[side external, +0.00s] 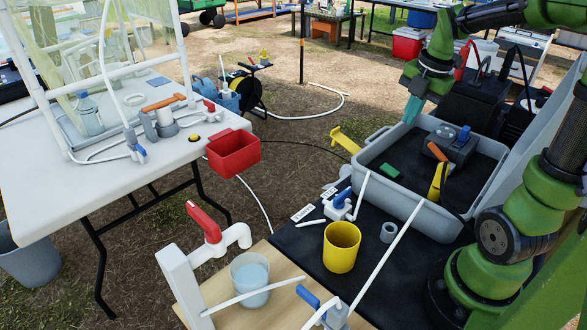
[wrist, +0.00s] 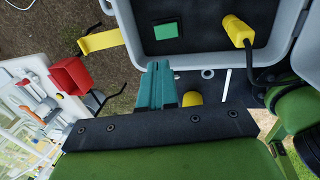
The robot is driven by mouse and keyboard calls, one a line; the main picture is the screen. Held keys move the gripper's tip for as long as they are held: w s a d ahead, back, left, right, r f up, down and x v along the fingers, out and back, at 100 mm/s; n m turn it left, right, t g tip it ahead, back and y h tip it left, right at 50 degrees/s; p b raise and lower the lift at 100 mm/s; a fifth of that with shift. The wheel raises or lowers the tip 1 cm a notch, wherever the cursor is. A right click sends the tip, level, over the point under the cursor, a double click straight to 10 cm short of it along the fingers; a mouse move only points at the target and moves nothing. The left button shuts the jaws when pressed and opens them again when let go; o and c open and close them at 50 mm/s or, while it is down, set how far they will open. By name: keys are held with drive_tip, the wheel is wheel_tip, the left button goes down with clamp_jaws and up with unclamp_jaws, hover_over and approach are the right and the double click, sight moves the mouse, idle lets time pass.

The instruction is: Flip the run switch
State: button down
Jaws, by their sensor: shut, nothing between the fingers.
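My gripper (side external: 412,110) has teal fingers, shut and empty, pointing down above the far left edge of a grey open case (side external: 437,222). The fingers also show in the wrist view (wrist: 160,68). Inside the case is a dark box (side external: 452,145) with a blue knob and a grey knob on top. A small green rectangle (side external: 389,171) lies on the case's black floor; it shows in the wrist view too (wrist: 168,31). A yellow piece (side external: 438,183) and an orange handle (side external: 437,152) stand near the box. I cannot tell which part is the run switch.
A yellow latch (side external: 345,140) sticks out from the case's left side. In front are a yellow cup (side external: 342,247), a blue-handled valve (side external: 342,199) and white tubes. A red-handled tap (side external: 206,222) stands over a beaker (side external: 250,278). A white table (side external: 60,205) with a red bin (side external: 233,152) is at left.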

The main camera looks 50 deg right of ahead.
sight(386, 167)
drive_tip(key=shift+f, duration=0.1)
drive_tip(key=w+f, duration=0.1)
drive_tip(key=f, duration=0.8)
drive_tip(key=w+f, duration=0.1)
drive_tip(key=f, duration=0.3)
drive_tip(key=shift+w+f, duration=0.3)
drive_tip(key=shift+w, duration=0.05)
